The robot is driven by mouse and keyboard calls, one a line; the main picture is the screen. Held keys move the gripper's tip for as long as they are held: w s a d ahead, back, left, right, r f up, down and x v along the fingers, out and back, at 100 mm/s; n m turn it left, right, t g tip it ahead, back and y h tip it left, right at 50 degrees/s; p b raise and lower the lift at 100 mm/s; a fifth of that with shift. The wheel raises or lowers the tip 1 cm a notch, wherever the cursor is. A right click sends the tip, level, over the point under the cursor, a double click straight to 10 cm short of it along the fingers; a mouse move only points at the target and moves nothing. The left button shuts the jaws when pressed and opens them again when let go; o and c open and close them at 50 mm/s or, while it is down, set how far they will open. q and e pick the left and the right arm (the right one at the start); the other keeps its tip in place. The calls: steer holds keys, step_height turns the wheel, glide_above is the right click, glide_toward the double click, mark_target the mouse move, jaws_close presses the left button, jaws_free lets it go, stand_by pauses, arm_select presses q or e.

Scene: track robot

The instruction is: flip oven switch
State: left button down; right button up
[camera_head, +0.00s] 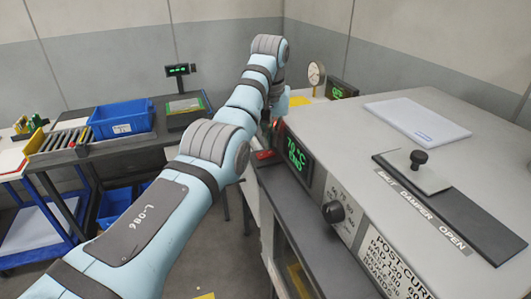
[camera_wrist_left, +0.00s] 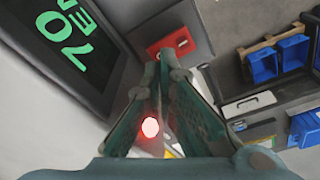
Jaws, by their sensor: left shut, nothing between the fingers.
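The oven (camera_head: 450,130) is a large grey box on the right. Its front has a green-lit display (camera_head: 298,153) reading 70 °C and END, which also shows in the left wrist view (camera_wrist_left: 68,35). A red switch piece (camera_head: 266,155) sits at the display's left; a red block (camera_wrist_left: 172,43) lies beyond the fingertips in the left wrist view. My left gripper (camera_wrist_left: 165,62) is shut and empty, close to the oven front. A bright red round light (camera_wrist_left: 150,127) shows by the fingers. I cannot tell whether the fingers touch the switch. My right gripper is not in view.
A black knob (camera_head: 333,212) is on the oven front. A damper slider (camera_head: 420,160) and white board (camera_head: 418,122) are on top. A dial gauge (camera_head: 316,75) stands behind. A bench with a blue bin (camera_head: 122,118) is at left.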

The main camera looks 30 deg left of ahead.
mark_target(270, 152)
arm_select(q)
steer(key=shift+s+r, duration=0.1)
steer(key=shift+s, duration=0.1)
steer(key=shift+w+f, duration=0.1)
steer(key=shift+f, duration=0.15)
steer(key=shift+f+b, duration=0.8)
steer(key=shift+f, duration=0.05)
stand_by(0.6)
step_height(270, 152, up, 6)
steer(key=p, duration=0.6)
steer(key=shift+f, duration=0.25)
steer(key=shift+r+b, duration=0.3)
steer(key=shift+r, duration=0.5)
